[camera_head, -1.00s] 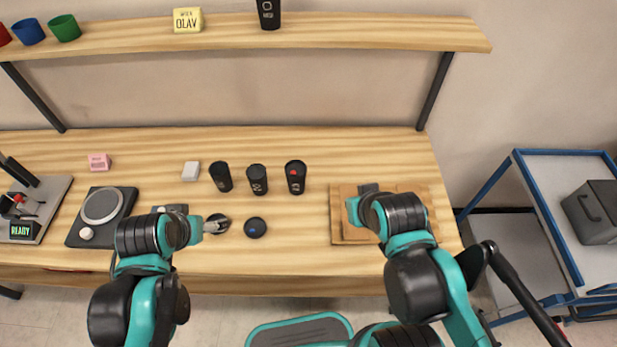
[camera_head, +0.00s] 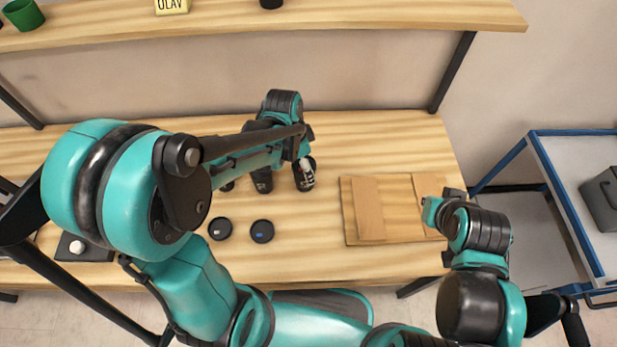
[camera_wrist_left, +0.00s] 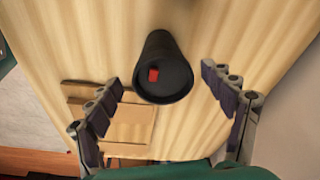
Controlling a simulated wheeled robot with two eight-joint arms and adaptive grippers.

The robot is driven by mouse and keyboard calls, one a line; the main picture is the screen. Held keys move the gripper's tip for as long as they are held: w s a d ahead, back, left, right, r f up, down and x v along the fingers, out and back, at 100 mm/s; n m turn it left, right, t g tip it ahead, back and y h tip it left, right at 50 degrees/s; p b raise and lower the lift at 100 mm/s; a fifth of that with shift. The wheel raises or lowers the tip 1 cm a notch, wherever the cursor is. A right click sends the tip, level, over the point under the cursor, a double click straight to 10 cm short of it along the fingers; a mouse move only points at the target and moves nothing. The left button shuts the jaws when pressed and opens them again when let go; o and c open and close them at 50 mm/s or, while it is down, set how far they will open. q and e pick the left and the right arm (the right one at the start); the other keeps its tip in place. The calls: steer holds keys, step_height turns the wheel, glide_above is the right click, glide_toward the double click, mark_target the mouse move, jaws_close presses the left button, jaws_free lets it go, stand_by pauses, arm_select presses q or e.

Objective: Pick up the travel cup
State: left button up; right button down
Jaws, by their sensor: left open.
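Black cups stand upright on the wooden table. The rightmost one (camera_head: 305,184) has my left gripper (camera_head: 303,163) right over it. In the left wrist view this black cup (camera_wrist_left: 165,50) shows a red spot inside its dark opening. It lies between the two spread fingers of my left gripper (camera_wrist_left: 160,78), with clear gaps on both sides. The middle cup (camera_head: 262,182) is partly hidden by my left arm, and the left one is mostly hidden. My right gripper (camera_head: 436,208) hangs near the right end of the wooden boards, apart from the cups; its finger opening is not clear.
Two dark round lids (camera_head: 220,228) (camera_head: 262,231) lie in front of the cups. Wooden boards (camera_head: 368,208) lie to the right. A shelf (camera_head: 350,15) runs above the table's back. A blue-framed cart (camera_head: 560,150) stands at the right.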

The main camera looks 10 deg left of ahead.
arm_select(q)
steer(key=f+b, duration=0.1)
steer(key=f, duration=0.2)
steer(key=w+f+b, duration=0.1)
steer(key=f, duration=0.1)
steer(key=shift+d+b, duration=0.3)
steer(key=shift+d, duration=0.1)
steer(key=shift+s, duration=0.1)
steer(key=c, duration=0.9)
steer(key=shift+o, duration=0.2)
